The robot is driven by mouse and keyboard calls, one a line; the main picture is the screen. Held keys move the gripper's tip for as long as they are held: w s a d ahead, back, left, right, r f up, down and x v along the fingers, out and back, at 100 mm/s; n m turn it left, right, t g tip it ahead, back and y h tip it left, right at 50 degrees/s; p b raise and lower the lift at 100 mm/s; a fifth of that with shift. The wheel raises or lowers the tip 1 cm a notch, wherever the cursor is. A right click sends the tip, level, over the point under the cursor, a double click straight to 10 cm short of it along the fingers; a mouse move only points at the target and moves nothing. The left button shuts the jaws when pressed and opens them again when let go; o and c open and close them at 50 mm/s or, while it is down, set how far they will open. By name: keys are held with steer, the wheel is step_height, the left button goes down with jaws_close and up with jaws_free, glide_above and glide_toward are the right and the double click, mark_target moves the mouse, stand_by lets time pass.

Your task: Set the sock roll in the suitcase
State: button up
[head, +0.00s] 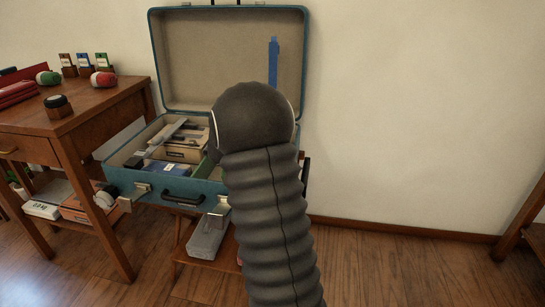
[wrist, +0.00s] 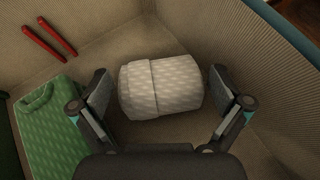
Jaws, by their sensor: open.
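The suitcase (head: 165,185) is teal with a beige lining and stands open, its lid upright against the wall. In the wrist view its ribbed inner wall (wrist: 225,38) rises around the scene. The sock roll (wrist: 160,87) is a pale grey-white knitted bundle lying on the suitcase floor near a corner. My gripper (wrist: 162,95) is open, with one finger on each side of the sock roll and a gap showing at both sides. In the head view my arm hides the gripper, the sock roll and the right part of the suitcase.
A green patterned item (wrist: 50,130) and two red sticks (wrist: 48,38) lie left of the sock roll. Several boxes fill the suitcase's left part. A wooden desk (head: 85,118) with yarn balls stands at left. A low shelf holds a grey case (head: 207,238).

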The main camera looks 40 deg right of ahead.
steer(key=shift+r, duration=0.25)
steer(key=p+v, duration=0.1)
steer(key=v, duration=1.1)
steer(key=shift+f, duration=0.15)
stand_by(0.6)
